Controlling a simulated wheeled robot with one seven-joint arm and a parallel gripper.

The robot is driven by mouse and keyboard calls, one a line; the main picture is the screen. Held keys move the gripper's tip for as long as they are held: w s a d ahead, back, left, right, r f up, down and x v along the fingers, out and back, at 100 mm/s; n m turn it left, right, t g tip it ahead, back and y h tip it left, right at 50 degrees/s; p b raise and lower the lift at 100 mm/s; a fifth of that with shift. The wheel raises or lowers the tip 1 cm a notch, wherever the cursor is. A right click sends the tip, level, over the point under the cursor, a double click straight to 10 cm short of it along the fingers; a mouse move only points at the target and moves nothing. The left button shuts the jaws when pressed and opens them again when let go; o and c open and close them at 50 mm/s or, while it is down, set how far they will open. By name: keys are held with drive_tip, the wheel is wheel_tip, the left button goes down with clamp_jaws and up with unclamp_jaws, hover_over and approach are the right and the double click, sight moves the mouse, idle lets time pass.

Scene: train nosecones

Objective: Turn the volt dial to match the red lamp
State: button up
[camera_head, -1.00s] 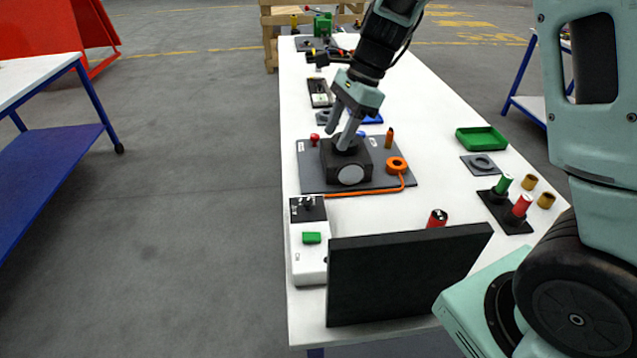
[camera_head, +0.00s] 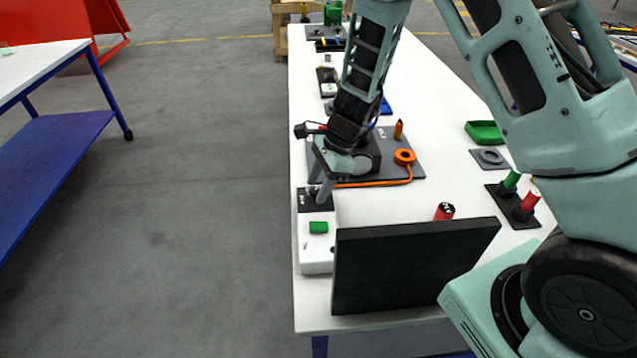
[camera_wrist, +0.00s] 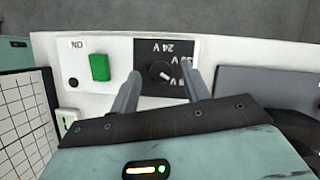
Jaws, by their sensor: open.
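The volt dial (camera_wrist: 160,72) is a dark round knob with a light mark, on a black plate (camera_wrist: 178,49) that shows "24 V" and other partly hidden voltage labels. The plate is on the white control box (camera_head: 316,255). My gripper (camera_head: 318,193) is over the plate; in the wrist view my gripper (camera_wrist: 162,78) is open, with one finger on each side of the dial. Whether the fingers touch the dial cannot be told. In the head view the fingers hide the dial. No lit red lamp can be made out.
The box also has a green button (camera_wrist: 99,66). A black upright panel (camera_head: 410,268) stands close to the right; its gridded face (camera_wrist: 22,122) shows in the wrist view.

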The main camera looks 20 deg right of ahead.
drive_tip(key=shift+f, duration=0.1)
drive_tip(key=c, duration=1)
